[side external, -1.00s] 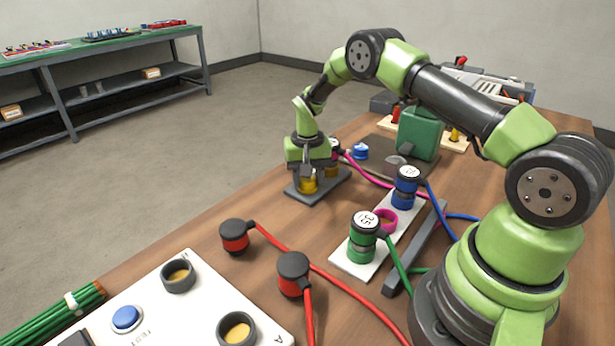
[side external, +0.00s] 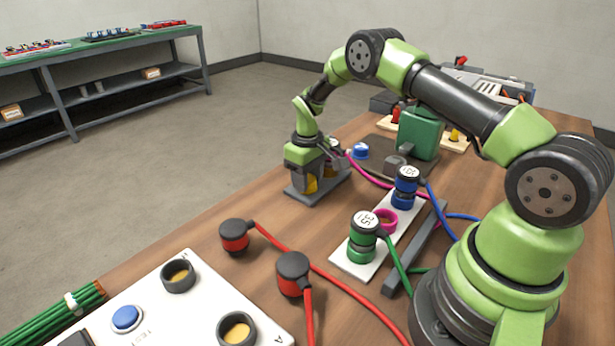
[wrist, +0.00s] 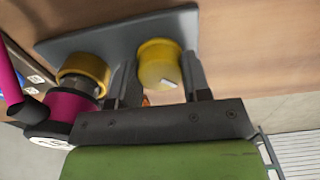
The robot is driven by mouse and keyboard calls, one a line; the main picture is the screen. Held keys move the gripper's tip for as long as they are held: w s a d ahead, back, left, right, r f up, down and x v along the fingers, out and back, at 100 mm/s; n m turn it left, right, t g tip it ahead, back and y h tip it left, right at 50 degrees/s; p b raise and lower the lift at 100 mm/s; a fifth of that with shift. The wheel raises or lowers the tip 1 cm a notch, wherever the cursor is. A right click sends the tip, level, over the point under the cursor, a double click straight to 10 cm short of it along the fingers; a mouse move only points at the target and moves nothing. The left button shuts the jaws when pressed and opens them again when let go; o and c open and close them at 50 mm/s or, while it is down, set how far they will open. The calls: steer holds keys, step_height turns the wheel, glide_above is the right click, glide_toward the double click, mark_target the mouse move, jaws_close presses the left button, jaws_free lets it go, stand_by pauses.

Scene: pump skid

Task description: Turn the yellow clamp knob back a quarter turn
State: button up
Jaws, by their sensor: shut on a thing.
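The yellow clamp knob (wrist: 158,62) shows in the wrist view between the two dark fingers of my gripper (wrist: 160,78), with a small pale mark on its top. The knob also shows low under the gripper in the side view (side external: 311,186), partly hidden by the fingers. My gripper (side external: 311,179) points down and is shut on the knob. The knob stands on a grey base plate (wrist: 112,38). Beside it on the same plate is a yellow collar (wrist: 84,68), with a magenta plug (wrist: 70,106) at it.
A magenta cable (side external: 372,178) runs right from the plate. A green block (side external: 418,133), a blue knob (side external: 361,151) and a white strip with blue (side external: 405,188) and green plugs (side external: 362,238) stand right of the gripper. Two red plugs (side external: 234,236) lie nearer.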

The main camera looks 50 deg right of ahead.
stand_by(0.5)
steer(key=o, duration=0.9)
step_height(320, 180, up, 10)
steer(key=s+a+r+m+t, duration=0.15)
steer(key=s+a+r, duration=0.25)
steer(key=r, duration=0.5)
steer(key=s+a+r+t, duration=0.2)
steer(key=s+a+r, duration=0.25)
steer(key=r, duration=0.35)
steer(key=s+a+t, duration=0.1)
steer(key=s, duration=0.4)
steer(key=s+a+r+m+t+y, duration=0.1)
steer(key=s+a, duration=0.1)
steer(key=s, duration=0.4)
steer(key=s+a+r+m+t+y, duration=0.1)
steer(key=s+a, duration=0.1)
steer(key=s, duration=0.3)
steer(key=shift+s+a+r+t, duration=0.1)
steer(key=shift+s+a+t, duration=0.05)
steer(key=shift+s+t, duration=0.2)
